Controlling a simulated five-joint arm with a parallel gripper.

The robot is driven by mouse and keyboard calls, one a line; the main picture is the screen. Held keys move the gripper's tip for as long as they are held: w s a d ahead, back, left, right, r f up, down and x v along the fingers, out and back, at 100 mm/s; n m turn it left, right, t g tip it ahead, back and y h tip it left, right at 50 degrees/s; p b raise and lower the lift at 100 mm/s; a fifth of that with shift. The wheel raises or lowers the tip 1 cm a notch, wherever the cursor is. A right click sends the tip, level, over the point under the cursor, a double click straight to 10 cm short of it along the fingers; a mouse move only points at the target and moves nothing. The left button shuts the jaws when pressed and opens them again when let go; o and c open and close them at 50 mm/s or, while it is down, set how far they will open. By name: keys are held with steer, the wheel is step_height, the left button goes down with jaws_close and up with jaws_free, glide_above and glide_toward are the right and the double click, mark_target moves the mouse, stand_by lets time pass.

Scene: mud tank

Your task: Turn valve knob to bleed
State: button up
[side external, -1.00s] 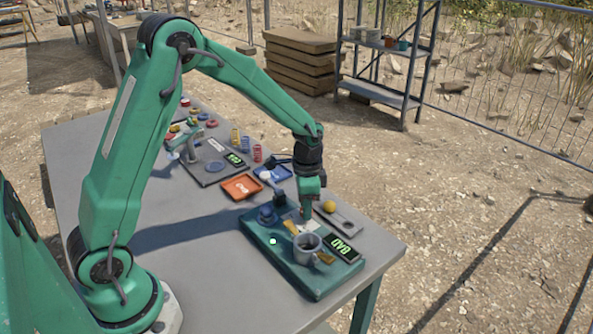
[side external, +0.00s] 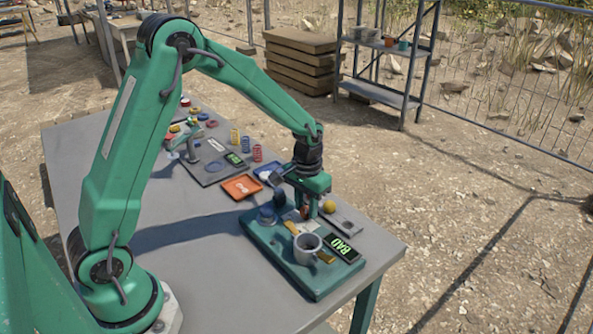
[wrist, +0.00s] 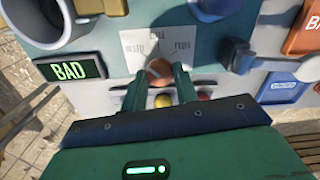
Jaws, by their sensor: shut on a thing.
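The valve knob (wrist: 158,69) is a small copper-orange round piece between my fingertips in the wrist view. My gripper (wrist: 158,84) is shut on it, with a finger on each side. A white label plate (wrist: 160,43) with small dark words and lines lies beside the knob; I cannot read which word the knob points to. In the side view, my gripper (side external: 305,212) reaches down onto the green valve board (side external: 262,252), and the fingers mostly hide the knob. A black display (side external: 342,248) on the board reads BAD in green; it also shows in the wrist view (wrist: 70,70).
A yellow ball (side external: 329,206) sits just right.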

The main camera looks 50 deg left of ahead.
mark_target(306, 209)
steer(key=shift+n, duration=0.5)
steer(key=o, duration=1)
steer(key=shift+r, duration=0.15)
step_height(306, 209, up, 7)
steer(key=shift+r, duration=0.3)
